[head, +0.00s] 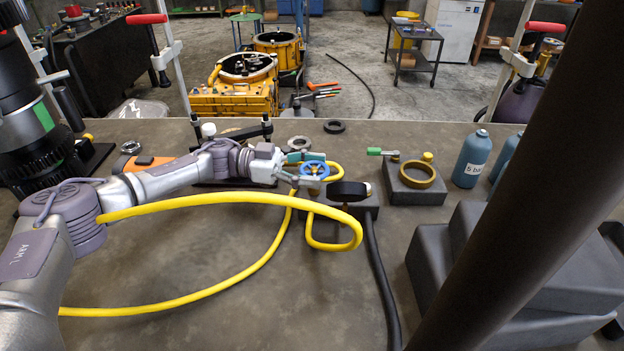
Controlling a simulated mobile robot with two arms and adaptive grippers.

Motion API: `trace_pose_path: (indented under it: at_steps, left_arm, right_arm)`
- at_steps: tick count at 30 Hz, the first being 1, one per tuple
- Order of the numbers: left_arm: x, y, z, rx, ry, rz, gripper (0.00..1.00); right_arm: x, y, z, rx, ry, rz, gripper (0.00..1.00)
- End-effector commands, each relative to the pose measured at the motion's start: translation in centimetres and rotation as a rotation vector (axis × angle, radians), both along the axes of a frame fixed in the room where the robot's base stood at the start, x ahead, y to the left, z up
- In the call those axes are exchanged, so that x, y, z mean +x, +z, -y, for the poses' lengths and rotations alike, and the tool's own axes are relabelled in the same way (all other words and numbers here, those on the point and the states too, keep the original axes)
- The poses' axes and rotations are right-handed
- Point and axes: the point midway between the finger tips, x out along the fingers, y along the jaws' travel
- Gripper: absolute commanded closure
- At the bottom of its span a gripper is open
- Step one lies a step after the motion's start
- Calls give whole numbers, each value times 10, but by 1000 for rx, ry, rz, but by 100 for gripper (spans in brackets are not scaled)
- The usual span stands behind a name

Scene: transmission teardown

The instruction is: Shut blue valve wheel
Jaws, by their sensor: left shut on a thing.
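The blue valve wheel (314,171) is near the middle of the bench, above a dark block with a black hose. My left arm reaches in from the left, and its gripper (305,166) is at the wheel's left side. The gripper is shut on the wheel, and its fingers hide part of the rim. How far the valve is turned cannot be told from here. My right gripper is not in view.
A yellow hose (268,261) loops over the bench and around the valve area. A black hose (381,281) runs to the front. To the right are a block with a brass ring (418,174), a blue bottle (472,158) and grey blocks (515,265). The front middle is mostly bare.

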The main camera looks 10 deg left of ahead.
Motion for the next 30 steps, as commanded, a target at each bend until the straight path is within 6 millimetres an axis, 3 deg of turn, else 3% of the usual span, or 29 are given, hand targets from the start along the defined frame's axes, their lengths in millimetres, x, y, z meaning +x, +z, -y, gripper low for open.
trace_pose_path:
  at_steps: [6,20,21,22,23,30]
  left_arm:
    - [2,3,0,-4,-52,4,69]
    - [1,5,0,-5,-67,2,69]
    - [1,5,0,-5,-67,2,33]
    - [1,5,0,-5,-67,2,28]
    - [1,5,0,-4,-67,2,23]
    - [0,2,0,-1,-67,0,23]
  right_arm:
    - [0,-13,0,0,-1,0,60]
    - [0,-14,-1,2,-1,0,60]
    - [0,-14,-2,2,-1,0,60]
    - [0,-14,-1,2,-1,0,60]
    - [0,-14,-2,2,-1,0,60]
    - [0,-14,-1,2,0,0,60]
